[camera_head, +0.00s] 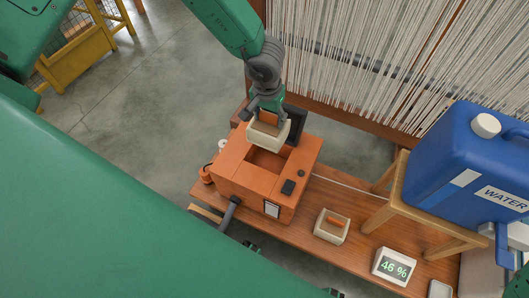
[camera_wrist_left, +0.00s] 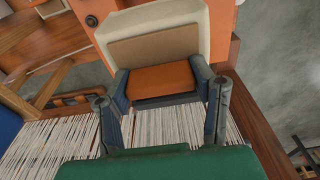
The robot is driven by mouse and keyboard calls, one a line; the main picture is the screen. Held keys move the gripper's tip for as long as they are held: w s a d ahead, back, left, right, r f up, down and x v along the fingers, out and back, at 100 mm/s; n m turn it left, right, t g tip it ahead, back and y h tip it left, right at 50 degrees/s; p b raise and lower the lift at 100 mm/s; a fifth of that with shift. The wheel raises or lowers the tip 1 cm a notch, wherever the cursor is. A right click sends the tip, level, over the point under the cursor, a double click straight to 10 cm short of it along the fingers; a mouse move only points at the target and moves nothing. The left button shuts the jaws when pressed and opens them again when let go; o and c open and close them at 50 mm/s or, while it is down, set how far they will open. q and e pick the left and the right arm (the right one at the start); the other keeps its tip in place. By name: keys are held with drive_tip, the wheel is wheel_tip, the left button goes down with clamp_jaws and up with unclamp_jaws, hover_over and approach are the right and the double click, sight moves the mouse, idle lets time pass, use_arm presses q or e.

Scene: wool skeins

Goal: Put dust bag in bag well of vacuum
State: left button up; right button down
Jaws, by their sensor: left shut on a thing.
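The orange vacuum (camera_head: 240,180) stands on the wooden bench, with a dark rectangular bag well (camera_head: 268,162) open in its top and a dark lid raised behind it. My left gripper (camera_head: 268,112) is shut on the orange tab of a cream dust bag (camera_head: 266,138). The bag hangs over the back part of the well and hides part of it; I cannot tell whether its lower end is inside. In the left wrist view the dust bag (camera_wrist_left: 175,22) shows a tan panel, and the gripper (camera_wrist_left: 162,82) has its fingers either side of the orange tab.
A cream box with an orange piece (camera_head: 333,224) sits on the bench (camera_head: 300,235) right of the vacuum. A display reading 46 % (camera_head: 394,267) is farther right. A blue water container (camera_head: 455,150) rests on a wooden stand. Pale hanging yarn (camera_head: 350,60) lies behind.

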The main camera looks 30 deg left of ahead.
use_arm(q)
wheel_tip(320, 180, down, 18)
drive_tip(key=b, duration=0.7)
drive_tip(key=shift+d+f, duration=0.1)
drive_tip(key=shift+f, duration=0.15)
drive_tip(key=shift+r, duration=0.1)
drive_tip(key=o, duration=1.5)
